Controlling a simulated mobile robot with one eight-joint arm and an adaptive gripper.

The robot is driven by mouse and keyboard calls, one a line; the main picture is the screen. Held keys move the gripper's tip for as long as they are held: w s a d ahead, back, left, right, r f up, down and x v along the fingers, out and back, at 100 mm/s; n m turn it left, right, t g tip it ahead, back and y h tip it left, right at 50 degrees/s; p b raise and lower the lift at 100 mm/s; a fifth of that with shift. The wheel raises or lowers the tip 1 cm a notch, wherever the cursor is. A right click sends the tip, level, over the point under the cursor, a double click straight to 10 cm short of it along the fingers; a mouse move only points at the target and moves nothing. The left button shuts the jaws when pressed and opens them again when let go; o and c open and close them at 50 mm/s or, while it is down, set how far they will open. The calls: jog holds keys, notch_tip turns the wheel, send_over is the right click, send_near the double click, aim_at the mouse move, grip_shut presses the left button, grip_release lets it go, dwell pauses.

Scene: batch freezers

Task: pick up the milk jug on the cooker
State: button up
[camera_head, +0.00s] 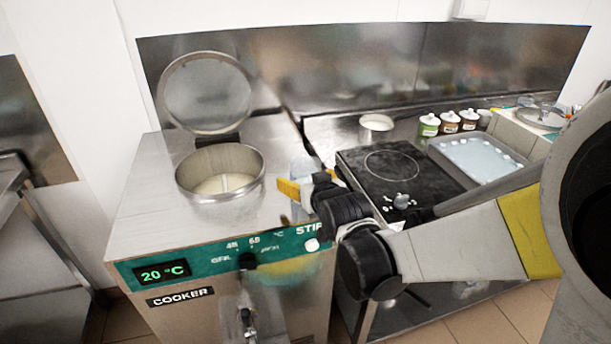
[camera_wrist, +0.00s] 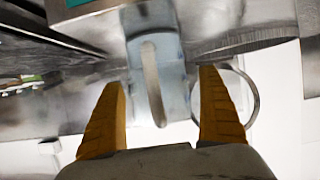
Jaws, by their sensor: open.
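The milk jug (camera_head: 301,168) is a pale, translucent container on the right side of the cooker top, partly hidden behind my gripper in the head view. In the wrist view the jug (camera_wrist: 174,88) is at the centre, with its curved, light handle toward me. My gripper (camera_head: 287,189) has yellow fingers and is at the cooker's right edge, beside the jug. In the wrist view my gripper (camera_wrist: 162,80) is open, one finger on either side of the jug's handle. I cannot tell whether the fingers touch it. The cooker (camera_head: 143,216) is a steel box with a green panel reading 20 °C.
An open round pot (camera_head: 182,186) with pale contents is set in the cooker top, its round lid (camera_head: 207,93) raised behind. To the right are a black hotplate (camera_head: 357,160), a tray (camera_head: 447,155) and several small jars (camera_head: 429,126). The cooker's front left top is clear.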

aim_at(301, 161)
jog(key=c, duration=1.4)
jog(key=shift+r, duration=0.15)
jog(key=shift+r+p, duration=0.45)
jog(key=shift+r, duration=0.25)
notch_tip(301, 161, up, 3)
jog(key=shift+f+p, duration=0.1)
jog(key=shift+p, duration=0.7)
jog(key=w+d+r+p, duration=0.1)
jog(key=d+r, duration=0.1)
jog(key=d, duration=0.1)
jog(key=w+d+r+p, duration=0.1)
jog(key=d+r, duration=0.1)
jog(key=d, duration=0.2)
jog(key=w+d+r+p, duration=0.1)
jog(key=d+r, duration=0.1)
jog(key=d, duration=0.2)
jog(key=shift+d+r+p, duration=0.1)
jog(key=shift+r+p, duration=0.2)
jog(key=shift+p, duration=0.1)
